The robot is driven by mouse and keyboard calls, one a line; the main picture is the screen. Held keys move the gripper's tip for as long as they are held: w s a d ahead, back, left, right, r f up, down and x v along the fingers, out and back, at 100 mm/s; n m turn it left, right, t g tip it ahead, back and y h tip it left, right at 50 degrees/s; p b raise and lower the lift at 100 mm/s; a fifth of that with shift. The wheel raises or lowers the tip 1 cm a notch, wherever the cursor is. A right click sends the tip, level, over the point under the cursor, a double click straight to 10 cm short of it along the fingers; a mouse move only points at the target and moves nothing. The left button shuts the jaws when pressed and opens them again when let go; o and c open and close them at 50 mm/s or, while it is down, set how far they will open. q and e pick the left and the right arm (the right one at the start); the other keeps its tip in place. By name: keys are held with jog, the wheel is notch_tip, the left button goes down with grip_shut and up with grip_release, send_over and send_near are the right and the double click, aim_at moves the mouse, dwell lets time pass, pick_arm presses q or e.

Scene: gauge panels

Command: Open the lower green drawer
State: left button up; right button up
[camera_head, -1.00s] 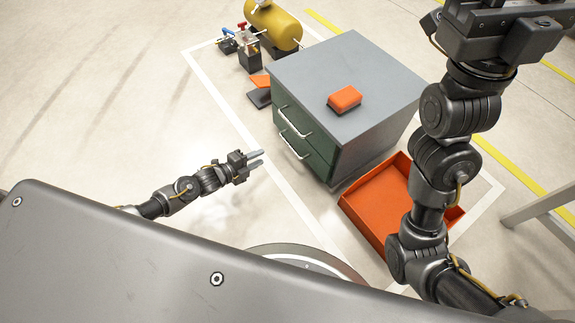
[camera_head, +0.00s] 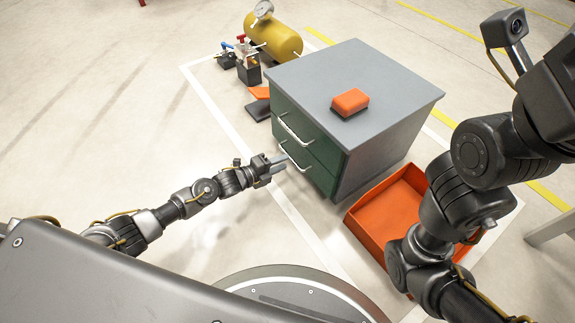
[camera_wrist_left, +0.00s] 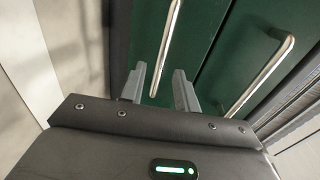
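The grey-topped cabinet (camera_head: 385,75) has two green drawers, both shut. The lower green drawer (camera_head: 318,172) has a silver bar handle (camera_head: 297,160), and the upper green drawer (camera_head: 322,148) has a similar one. My left gripper (camera_head: 281,163) is open in front of the lower drawer, close to its handle. In the left wrist view the lower handle (camera_wrist_left: 167,45) runs up from between the open fingers (camera_wrist_left: 159,82); I cannot tell if they touch it. The upper handle (camera_wrist_left: 262,78) is to the right of the fingers. My right arm is at the right; its fingers are out of view.
An orange block (camera_head: 350,101) sits on the cabinet top. An orange open tray (camera_head: 355,232) lies on the floor beside the cabinet, near my right arm. A yellow tank (camera_head: 272,38) and small valves (camera_head: 243,60) stand behind. The floor at left is clear.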

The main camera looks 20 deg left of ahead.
pick_arm(q)
jog(key=shift+b+x, duration=0.6)
jog(key=shift+x, duration=1)
grip_shut()
